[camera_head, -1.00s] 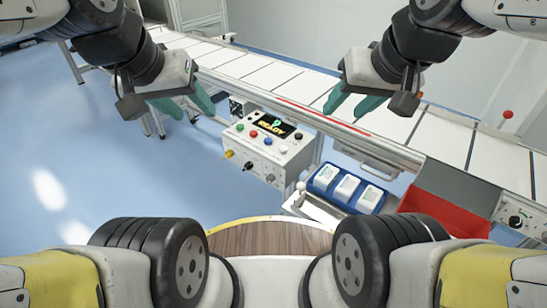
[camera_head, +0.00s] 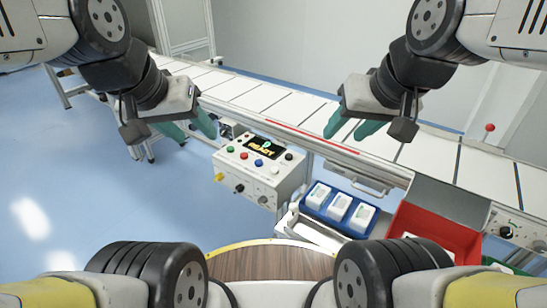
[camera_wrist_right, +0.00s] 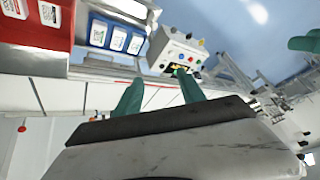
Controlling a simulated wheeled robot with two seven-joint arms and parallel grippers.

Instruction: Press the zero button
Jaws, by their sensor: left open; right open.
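The white control box (camera_head: 262,178) stands below the front edge of the conveyor, in the middle of the head view. Its top has a lit display (camera_head: 262,146) and a row of small buttons: green (camera_head: 230,149), red (camera_head: 244,156), blue (camera_head: 258,163) and white (camera_head: 275,170). A black knob (camera_head: 289,156) sits at its right. I cannot read which button is zero. My left gripper (camera_head: 197,128) is open and empty, up and left of the box. My right gripper (camera_head: 350,128) is open and empty, up and right of it. The box also shows beyond its fingers in the right wrist view (camera_wrist_right: 172,52).
The conveyor (camera_head: 262,96) runs behind the box. A blue tray (camera_head: 314,213) with white packs stands to its right, then a red bin (camera_head: 405,214) with items inside. A wooden round top (camera_head: 270,262) is in front. Open floor lies at left.

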